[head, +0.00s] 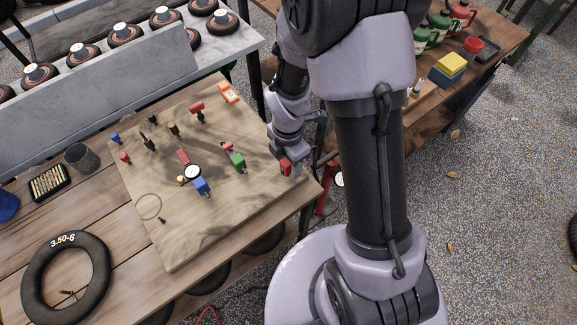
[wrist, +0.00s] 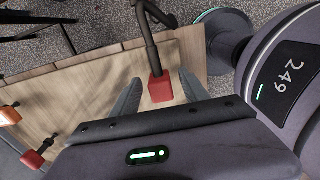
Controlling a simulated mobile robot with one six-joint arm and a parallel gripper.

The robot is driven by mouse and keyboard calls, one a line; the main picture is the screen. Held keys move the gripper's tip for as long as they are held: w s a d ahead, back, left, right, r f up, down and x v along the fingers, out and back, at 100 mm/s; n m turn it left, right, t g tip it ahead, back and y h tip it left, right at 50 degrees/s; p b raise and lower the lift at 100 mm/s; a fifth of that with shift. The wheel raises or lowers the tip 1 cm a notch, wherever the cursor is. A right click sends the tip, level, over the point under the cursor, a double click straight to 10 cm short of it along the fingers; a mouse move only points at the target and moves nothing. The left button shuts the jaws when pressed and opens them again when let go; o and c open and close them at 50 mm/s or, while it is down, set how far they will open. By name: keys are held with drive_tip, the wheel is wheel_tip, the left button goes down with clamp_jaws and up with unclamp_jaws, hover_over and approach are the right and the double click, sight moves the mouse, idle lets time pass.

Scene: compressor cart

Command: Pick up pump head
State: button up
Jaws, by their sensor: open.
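A red block-shaped piece on a black hose (wrist: 160,88), which I take to be the pump head, is at the right end of the wooden board. It lies between my two gripper fingers in the wrist view, with a visible gap on each side. My gripper (wrist: 160,77) is open around it, apart from it. In the head view my gripper (head: 290,158) is low over the board's right corner, and the red piece (head: 285,168) shows at its fingers. The gripper partly hides it there.
The wooden board (head: 190,240) holds a green-and-red tool (head: 235,158), a blue fitting with a gauge (head: 201,187), a red-headed tool (head: 197,108) and an orange box (head: 228,93). A black tire (head: 90,243) lies at left. The board's front is clear.

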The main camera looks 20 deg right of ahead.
drive_tip(key=shift+r, duration=0.15)
clamp_jaws()
drive_tip(key=shift+r, duration=0.15)
